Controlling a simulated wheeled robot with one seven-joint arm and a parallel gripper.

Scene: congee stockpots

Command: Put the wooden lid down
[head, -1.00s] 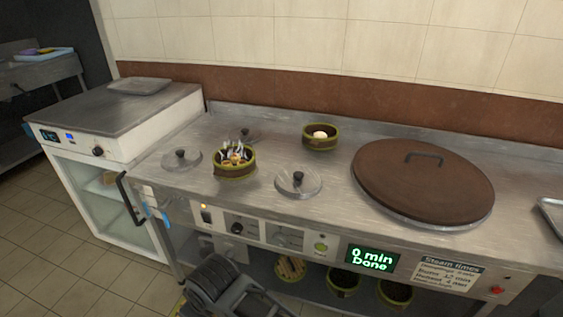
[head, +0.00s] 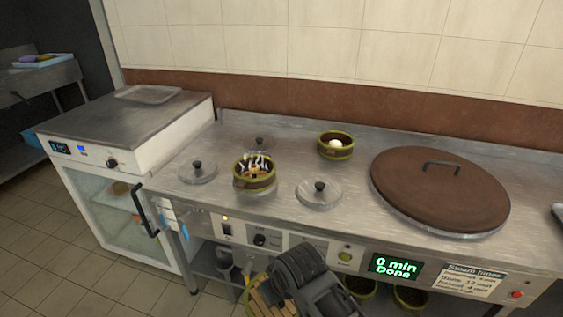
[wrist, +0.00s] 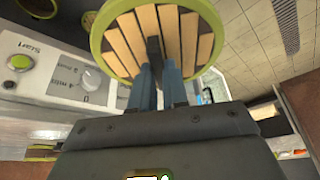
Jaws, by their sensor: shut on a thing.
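The round wooden lid (wrist: 118,40), with pale slats and a yellow-green rim, fills the upper middle of the wrist view. My gripper (wrist: 156,78) is shut on its dark handle, with the blue fingers on either side. In the head view a slatted round piece with a green rim, which looks like this lid (head: 263,300), shows at the bottom, in front of the counter and below its top. My dark wrist hides part of it and the fingertips there.
The steel counter (head: 400,232) holds a large brown round cover (head: 440,190), a steaming basket (head: 254,178), a basket with a white bun (head: 335,146) and clear lids (head: 319,193). Green-rimmed containers (head: 410,298) sit below. The front panel display (head: 396,266) reads "0 min Done". Some counter-top gaps are clear.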

